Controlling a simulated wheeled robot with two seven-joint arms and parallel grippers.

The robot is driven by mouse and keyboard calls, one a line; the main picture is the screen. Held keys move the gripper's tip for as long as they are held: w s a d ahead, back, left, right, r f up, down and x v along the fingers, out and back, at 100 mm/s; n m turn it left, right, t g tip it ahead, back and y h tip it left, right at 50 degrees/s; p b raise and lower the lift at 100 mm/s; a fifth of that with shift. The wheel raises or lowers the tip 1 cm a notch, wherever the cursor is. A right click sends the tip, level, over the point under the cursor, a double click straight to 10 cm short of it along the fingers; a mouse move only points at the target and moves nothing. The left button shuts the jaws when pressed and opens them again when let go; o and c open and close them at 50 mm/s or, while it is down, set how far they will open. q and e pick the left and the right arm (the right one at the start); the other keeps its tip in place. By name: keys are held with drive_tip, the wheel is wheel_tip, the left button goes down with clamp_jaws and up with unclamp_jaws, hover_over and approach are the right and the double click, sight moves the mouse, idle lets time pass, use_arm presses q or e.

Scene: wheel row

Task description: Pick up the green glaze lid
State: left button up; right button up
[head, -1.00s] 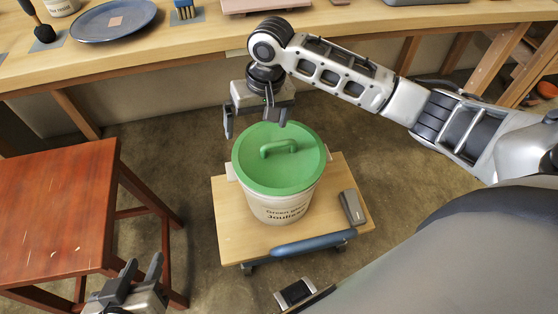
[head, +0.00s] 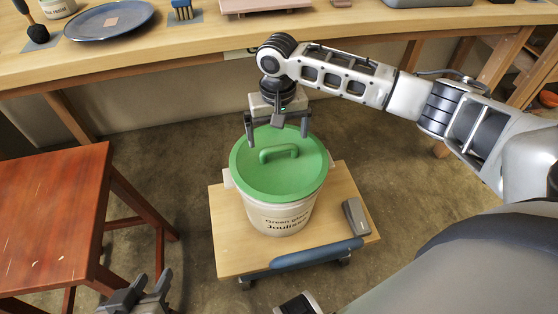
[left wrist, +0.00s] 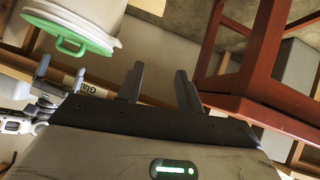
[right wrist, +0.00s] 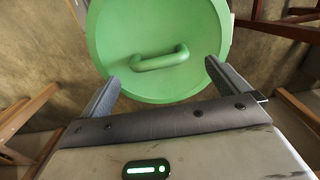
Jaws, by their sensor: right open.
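The green glaze lid (head: 262,178) is round with a bar handle (head: 279,153) on top. It sits on a white bucket (head: 278,216) with printed lettering. My right gripper (head: 276,130) is open and empty, just above the lid's far edge, pointing down. In the right wrist view the lid (right wrist: 160,80) fills the upper middle, and its handle lies ahead of and between the two open fingers (right wrist: 158,82). My left gripper (head: 150,284) is open and empty at the bottom left, away from the lid. The left wrist view shows its two parted fingers (left wrist: 158,84) and the lid (left wrist: 68,38) at upper left.
The bucket stands on a low wheeled wooden board (head: 232,238) with a blue padded bar (head: 303,258) and a grey block (head: 354,214). A red-brown stool (head: 50,215) stands left. A long workbench (head: 150,45) runs behind, holding a blue plate (head: 108,20). Floor between stool and board is clear.

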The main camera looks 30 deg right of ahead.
sight(279, 146)
drive_tip(key=f, duration=0.1)
drive_tip(key=f+b, duration=0.1)
drive_tip(key=f, duration=0.1)
drive_tip(key=f+b, duration=0.1)
drive_tip(key=shift+w+d+f, duration=0.15)
drive_tip(key=shift+d+f, duration=0.1)
drive_tip(key=shift+f, duration=0.3)
use_arm(q)
drive_tip(key=f, duration=0.3)
drive_tip(key=shift+w+d+f+g, duration=0.1)
drive_tip(key=shift+w+d+g, duration=0.2)
drive_tip(key=shift+d, duration=0.1)
use_arm(e)
drive_tip(key=shift+c, duration=0.3)
drive_tip(key=c, duration=1)
drive_tip(key=shift+c, duration=0.2)
